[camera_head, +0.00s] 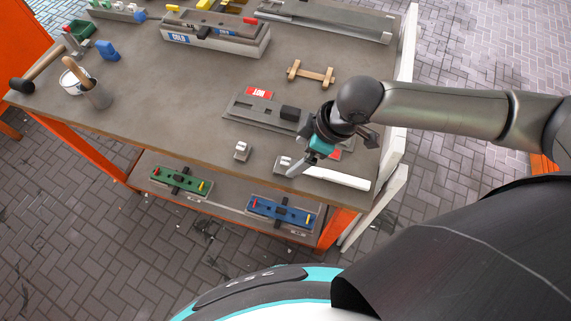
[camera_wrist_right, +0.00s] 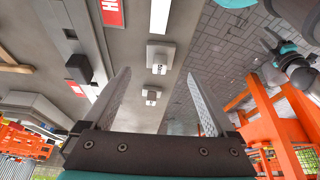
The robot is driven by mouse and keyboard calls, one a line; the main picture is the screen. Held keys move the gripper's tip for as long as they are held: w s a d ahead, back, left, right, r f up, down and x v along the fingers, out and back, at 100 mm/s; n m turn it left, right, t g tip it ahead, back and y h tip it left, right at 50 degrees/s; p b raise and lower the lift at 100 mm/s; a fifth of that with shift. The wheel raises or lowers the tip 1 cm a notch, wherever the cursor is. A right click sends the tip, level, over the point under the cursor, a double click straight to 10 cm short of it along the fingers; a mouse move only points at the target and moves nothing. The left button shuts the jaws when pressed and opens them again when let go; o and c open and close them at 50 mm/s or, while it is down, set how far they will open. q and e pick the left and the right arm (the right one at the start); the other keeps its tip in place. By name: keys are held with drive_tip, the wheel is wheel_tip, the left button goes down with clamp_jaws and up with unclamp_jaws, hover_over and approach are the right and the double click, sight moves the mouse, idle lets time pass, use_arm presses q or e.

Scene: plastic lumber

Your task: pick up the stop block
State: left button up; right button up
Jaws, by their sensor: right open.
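Two small grey blocks with pale tops, either of which fits the stop block, sit near the table's front edge. One (camera_head: 241,150) stands alone on the left; the other (camera_head: 284,163) is beside the end of a white strip (camera_head: 335,177). In the right wrist view the nearer-strip block (camera_wrist_right: 160,56) and the other block (camera_wrist_right: 151,95) lie in line between the fingers. My right gripper (camera_head: 301,163) is open and empty, above the table by the block near the strip. Part of that block is close to a finger; I cannot tell if they touch.
A grey fixture (camera_head: 250,110) with a red "HOT" label lies behind the gripper. A wooden piece (camera_head: 311,73) and a "COLD" fixture (camera_head: 215,35) are farther back. A lower shelf (camera_head: 230,196) carries green and blue fixtures.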

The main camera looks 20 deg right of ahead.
sight(287, 161)
drive_tip(key=shift+a+b+x, duration=0.2)
drive_tip(key=shift+b+x, duration=0.35)
drive_tip(key=shift+x, duration=2.65)
drive_tip(key=shift+w+r, duration=0.15)
clamp_jaws()
